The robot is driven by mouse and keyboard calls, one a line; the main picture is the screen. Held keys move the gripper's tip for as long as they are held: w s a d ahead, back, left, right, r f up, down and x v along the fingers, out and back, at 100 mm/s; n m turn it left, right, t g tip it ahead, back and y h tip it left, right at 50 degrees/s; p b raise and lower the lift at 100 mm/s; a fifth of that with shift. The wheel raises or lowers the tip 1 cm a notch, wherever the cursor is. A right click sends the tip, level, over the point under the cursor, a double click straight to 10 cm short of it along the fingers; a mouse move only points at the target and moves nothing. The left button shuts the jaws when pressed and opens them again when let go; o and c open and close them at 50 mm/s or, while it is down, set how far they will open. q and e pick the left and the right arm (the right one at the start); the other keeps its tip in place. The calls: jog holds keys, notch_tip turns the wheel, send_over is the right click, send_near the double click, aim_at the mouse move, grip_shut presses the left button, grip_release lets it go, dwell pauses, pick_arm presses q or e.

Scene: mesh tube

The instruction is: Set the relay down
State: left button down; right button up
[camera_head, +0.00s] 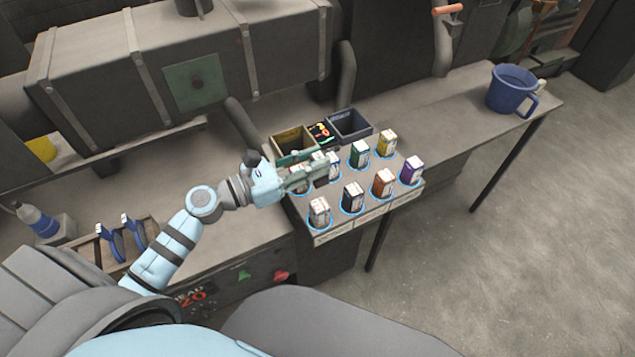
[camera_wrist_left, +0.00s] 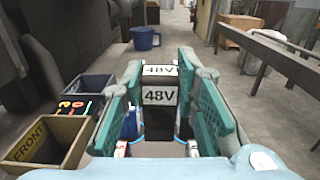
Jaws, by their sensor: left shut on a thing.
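My left gripper (camera_head: 308,176) reaches over the back left of the relay board (camera_head: 335,233). Its fingers (camera_wrist_left: 158,108) are shut on a dark relay (camera_wrist_left: 159,120) with white "48V" labels on its top and side. In the head view the held relay (camera_head: 327,169) is partly covered by the fingers. It is upright; I cannot tell whether its base touches the board. Several other relays stand in blue-ringed places, among them a green (camera_head: 360,154), a yellow (camera_head: 387,143), a purple (camera_head: 412,170), an orange-red (camera_head: 384,184) and a black one (camera_head: 353,198). My right gripper is not in view.
Behind the board are an olive bin (camera_head: 291,140) marked "FRONT" in the wrist view, a panel with coloured marks (camera_head: 321,132) and a dark grey bin (camera_head: 351,124). A blue mug (camera_head: 511,90) stands far right. The bench between bins and mug is clear.

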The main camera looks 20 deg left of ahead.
pick_arm(q)
jog(key=w+f, duration=0.1)
jog(key=f, duration=0.1)
jog(key=w+f+b, duration=0.1)
jog(key=f, duration=0.3)
jog(key=shift+w+f+b, duration=0.4)
jog(key=shift+f, duration=0.25)
jog(key=shift+s+r, duration=0.15)
jog(key=shift+s, duration=0.1)
jog(key=shift+s+r, duration=0.15)
jog(key=shift+s, duration=0.2)
jog(key=shift+f, duration=0.2)
jog(key=c, duration=1.5)
grip_release()
jog(key=shift+c, duration=0.2)
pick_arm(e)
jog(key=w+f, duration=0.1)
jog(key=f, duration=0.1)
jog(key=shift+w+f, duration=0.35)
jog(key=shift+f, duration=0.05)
